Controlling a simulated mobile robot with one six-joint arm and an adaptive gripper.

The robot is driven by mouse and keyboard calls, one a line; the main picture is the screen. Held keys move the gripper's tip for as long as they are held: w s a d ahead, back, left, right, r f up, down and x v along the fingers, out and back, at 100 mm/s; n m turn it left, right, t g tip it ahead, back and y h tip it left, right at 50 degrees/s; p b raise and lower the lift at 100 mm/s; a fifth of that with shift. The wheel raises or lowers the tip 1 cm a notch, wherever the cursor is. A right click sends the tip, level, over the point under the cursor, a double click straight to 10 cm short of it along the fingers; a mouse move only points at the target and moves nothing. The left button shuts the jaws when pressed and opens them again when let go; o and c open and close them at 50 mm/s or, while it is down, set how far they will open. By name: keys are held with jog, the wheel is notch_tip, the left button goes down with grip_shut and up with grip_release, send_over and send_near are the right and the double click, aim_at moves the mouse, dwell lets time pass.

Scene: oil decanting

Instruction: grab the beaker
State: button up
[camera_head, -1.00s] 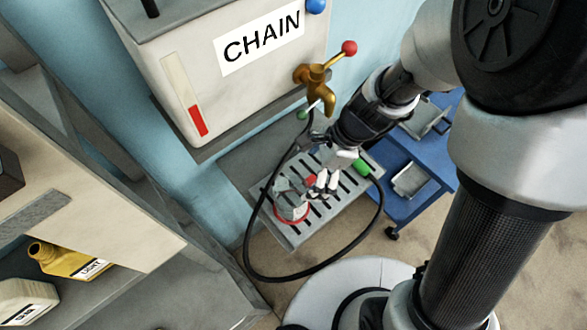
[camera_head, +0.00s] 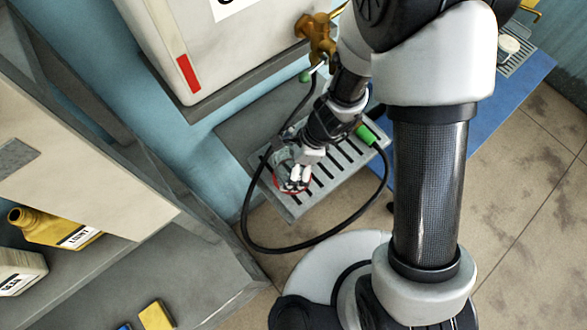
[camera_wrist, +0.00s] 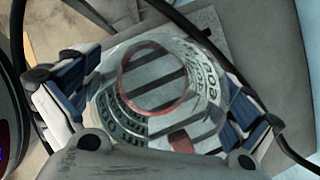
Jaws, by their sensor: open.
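The beaker (camera_head: 281,163) is clear, with a red ring and printed markings. It stands on the grey slotted drip tray (camera_head: 293,211), partly hidden by my gripper (camera_head: 297,181) in the head view. In the wrist view the beaker (camera_wrist: 205,75) fills the middle, and the tray's dark slots show through it. The open fingers of my gripper (camera_wrist: 158,105) lie on either side of it, left and right. I cannot tell whether either finger touches the glass.
A brass tap (camera_head: 318,38) on a white tank (camera_head: 205,45) is above the tray. A black hose (camera_head: 270,245) loops around the tray's front. Shelves at left hold a yellow bottle (camera_head: 48,230). A blue cart (camera_head: 470,140) is at right.

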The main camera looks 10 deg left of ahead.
jog(key=shift+a+f, duration=0.15)
jog(key=shift+f, duration=0.3)
jog(key=shift+s+r, duration=0.1)
jog(key=c, duration=1.2)
